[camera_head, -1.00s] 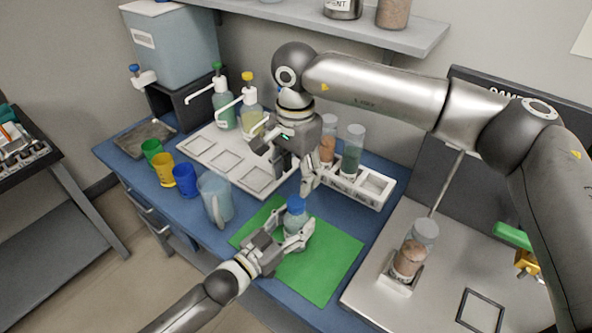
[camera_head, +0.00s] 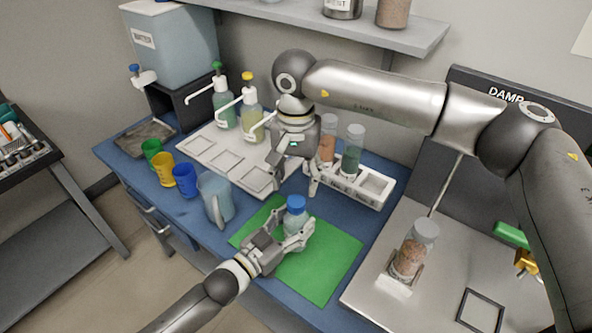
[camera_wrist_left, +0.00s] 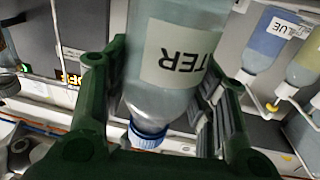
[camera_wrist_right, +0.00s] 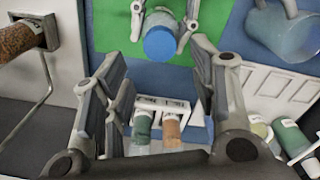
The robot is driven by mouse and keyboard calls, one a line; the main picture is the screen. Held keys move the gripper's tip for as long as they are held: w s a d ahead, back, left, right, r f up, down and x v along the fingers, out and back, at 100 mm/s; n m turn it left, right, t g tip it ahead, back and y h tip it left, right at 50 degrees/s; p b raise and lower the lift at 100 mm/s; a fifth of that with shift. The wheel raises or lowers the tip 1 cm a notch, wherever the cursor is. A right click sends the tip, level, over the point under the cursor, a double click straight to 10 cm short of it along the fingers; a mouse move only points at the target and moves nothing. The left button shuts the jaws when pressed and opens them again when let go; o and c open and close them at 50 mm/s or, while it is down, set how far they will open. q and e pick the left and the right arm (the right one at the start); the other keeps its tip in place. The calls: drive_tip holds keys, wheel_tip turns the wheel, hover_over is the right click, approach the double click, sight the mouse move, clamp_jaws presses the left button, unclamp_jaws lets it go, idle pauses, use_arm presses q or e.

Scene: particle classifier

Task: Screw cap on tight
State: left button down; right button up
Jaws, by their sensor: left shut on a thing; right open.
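A clear bottle (camera_head: 295,220) with a blue cap (camera_head: 296,202) stands upright over the green mat (camera_head: 325,262). The cap sits on the bottle's neck; I cannot tell how tight it is. In the left wrist view the bottle (camera_wrist_left: 175,60) carries a white label reading "TER", and its blue cap (camera_wrist_left: 147,136) shows below. My left gripper (camera_head: 290,238) is shut around the bottle's body. My right gripper (camera_head: 295,188) is open and empty, above and behind the cap, apart from it. In the right wrist view the cap (camera_wrist_right: 160,43) lies ahead, beyond the open fingers.
A clear pitcher (camera_head: 215,198) stands left of the mat. A white rack (camera_head: 345,184) with filled jars is behind it. Pump bottles (camera_head: 252,115) stand on a white tray (camera_head: 205,165) at back left. A metal plate with a jar (camera_head: 411,252) is at right.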

sight(296, 201)
wheel_tip(296, 201, down, 7)
drive_tip(key=shift+r, duration=0.2)
drive_tip(key=shift+c, duration=0.2)
